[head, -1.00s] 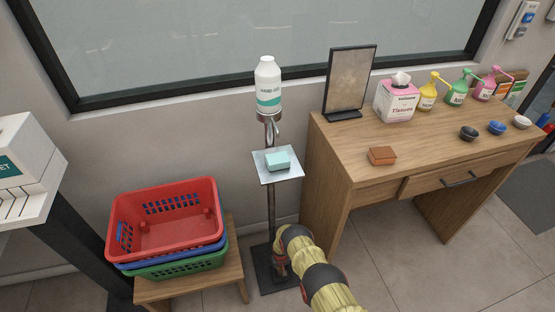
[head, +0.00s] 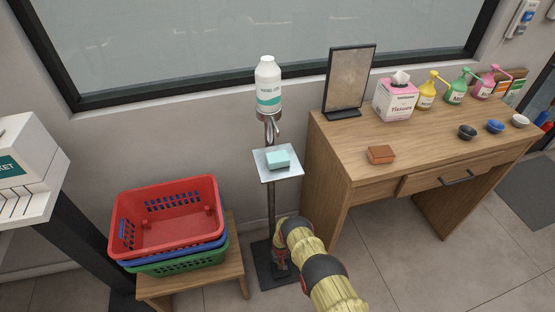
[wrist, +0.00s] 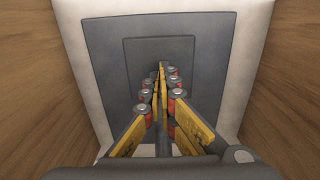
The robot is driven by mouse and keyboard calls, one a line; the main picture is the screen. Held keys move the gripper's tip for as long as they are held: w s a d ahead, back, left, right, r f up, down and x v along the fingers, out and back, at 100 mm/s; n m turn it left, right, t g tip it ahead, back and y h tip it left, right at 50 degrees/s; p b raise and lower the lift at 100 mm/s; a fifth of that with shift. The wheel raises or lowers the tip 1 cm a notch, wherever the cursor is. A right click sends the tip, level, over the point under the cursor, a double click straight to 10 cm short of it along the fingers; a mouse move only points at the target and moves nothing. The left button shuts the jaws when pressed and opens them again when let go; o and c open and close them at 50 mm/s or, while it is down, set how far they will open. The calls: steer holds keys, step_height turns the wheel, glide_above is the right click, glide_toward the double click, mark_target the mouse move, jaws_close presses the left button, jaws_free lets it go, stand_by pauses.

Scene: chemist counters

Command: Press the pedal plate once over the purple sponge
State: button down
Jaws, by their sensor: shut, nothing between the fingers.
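A slim stand holds a white hand-gel bottle (head: 268,85) above a small square tray (head: 291,172). A pale teal sponge (head: 278,159) lies on that tray; I see no purple sponge. The stand's dark base (head: 263,270) is on the floor. In the wrist view a smaller dark rectangle, apparently the pedal plate (wrist: 140,52), sits within the larger dark base plate (wrist: 105,50). My gripper (wrist: 160,70) is shut and empty, pointing down over this rectangle. I cannot tell whether the tips touch it. In the head view my gripper (head: 281,264) is low by the post, partly hidden by my arm.
Stacked baskets (head: 168,222) sit on a wooden stool (head: 205,282) left of the stand. A wooden desk (head: 420,150) stands close on the right, with an orange-brown sponge (head: 381,154), tissue box (head: 396,100), pump bottles and small bowls. A wall with a window is behind.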

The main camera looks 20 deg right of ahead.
steer(key=shift+r, duration=0.1)
step_height(320, 180, up, 6)
steer(key=p, duration=0.4)
stand_by(0.6)
